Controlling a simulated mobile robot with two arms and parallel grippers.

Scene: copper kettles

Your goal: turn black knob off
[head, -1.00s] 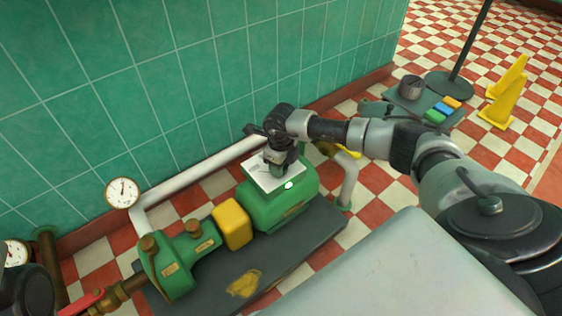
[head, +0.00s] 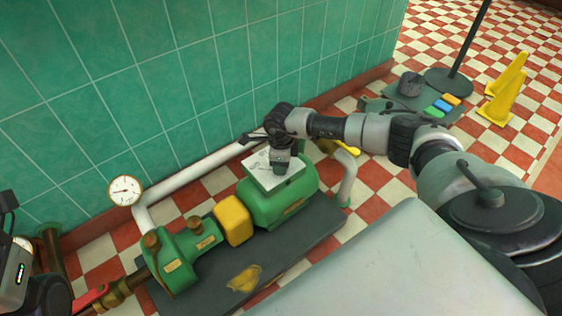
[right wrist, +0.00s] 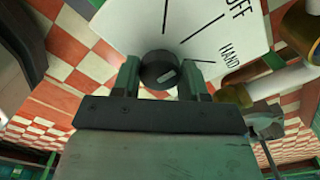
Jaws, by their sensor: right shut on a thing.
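The black knob (right wrist: 155,66) stands on a white dial plate (right wrist: 215,45) marked OFF and HAND, on top of the green motor housing (head: 258,207). My right gripper (right wrist: 160,76) is shut on the knob, with one finger on each side of it. A pale mark shows on the knob's face; I cannot tell exactly which label it points to. In the head view my right gripper (head: 281,166) comes down on the plate from above and hides the knob. Part of my left arm shows at the left edge, but its gripper does not.
A yellow coupling cover (head: 233,220) and a green pump (head: 172,268) share the dark base (head: 215,275). A white pipe (head: 200,168) with a round gauge (head: 125,190) runs along the tiled wall. A yellow rag (head: 244,279) lies in front. Yellow wedge-shaped signs (head: 500,105) stand at far right.

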